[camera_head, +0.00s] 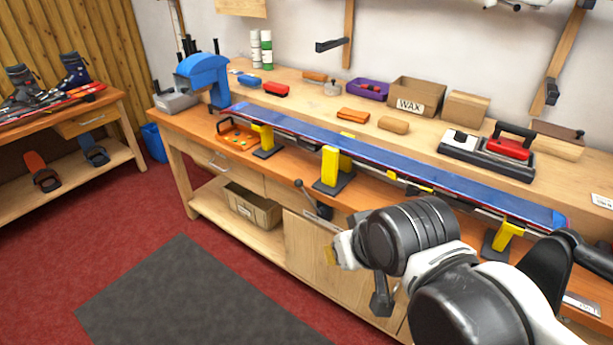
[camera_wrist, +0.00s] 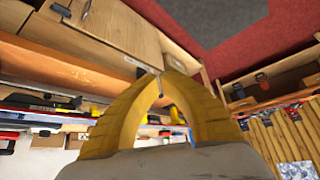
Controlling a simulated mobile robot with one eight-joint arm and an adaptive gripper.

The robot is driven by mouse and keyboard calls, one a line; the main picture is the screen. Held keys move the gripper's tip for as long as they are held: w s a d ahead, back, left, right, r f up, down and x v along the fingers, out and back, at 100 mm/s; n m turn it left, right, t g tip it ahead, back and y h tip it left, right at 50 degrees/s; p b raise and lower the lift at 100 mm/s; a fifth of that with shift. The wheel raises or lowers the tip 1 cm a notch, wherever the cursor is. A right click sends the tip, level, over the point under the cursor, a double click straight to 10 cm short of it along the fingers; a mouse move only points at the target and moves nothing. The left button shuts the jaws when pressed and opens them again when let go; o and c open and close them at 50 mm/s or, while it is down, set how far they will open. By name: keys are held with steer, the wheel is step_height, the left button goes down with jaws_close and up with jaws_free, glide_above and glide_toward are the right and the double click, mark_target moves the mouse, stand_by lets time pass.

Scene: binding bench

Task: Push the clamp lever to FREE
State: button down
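The clamp lever (camera_head: 308,194) is a thin rod with a dark round knob, at the bench's front edge. It leans up and left from a small plate with a pale label (camera_head: 324,211), too small to read. My gripper (camera_head: 331,256) has yellow fingers and is below and right of the lever, apart from it, in front of the cabinet door. In the wrist view, which is upside down, the fingers (camera_wrist: 164,66) arch together with tips meeting, apparently shut and empty. The lever's knob (camera_wrist: 160,95) shows through the arch, beyond the fingers.
A long blue ski (camera_head: 390,163) rests on yellow-topped supports (camera_head: 331,167) along the bench, behind the lever. A WAX box (camera_head: 416,98) stands at the back. The floor in front has a grey mat (camera_head: 190,295) and is clear.

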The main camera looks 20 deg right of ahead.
steer(key=w+d+r+n+g+h+p, duration=0.1)
steer(key=w+r+p, duration=0.25)
steer(key=w, duration=0.75)
steer(key=w+r+g+p, duration=0.15)
steer(key=w+r, duration=0.25)
steer(key=w, duration=0.8)
steer(key=w+d+f+n+g+h+p, duration=0.1)
steer(key=w+f+p, duration=0.3)
steer(key=w+f, duration=1.1)
steer(key=w+g, duration=0.1)
steer(key=w, duration=0.3)
steer(key=shift+w+d+n, duration=0.2)
steer(key=shift+d+n, duration=0.05)
steer(key=shift+n, duration=0.05)
steer(key=shift+f, duration=0.1)
steer(key=b+x, duration=0.5)
steer(key=x, duration=0.5)
steer(key=shift+d, duration=0.1)
steer(key=shift+d+r, duration=0.1)
steer(key=shift+r, duration=0.15)
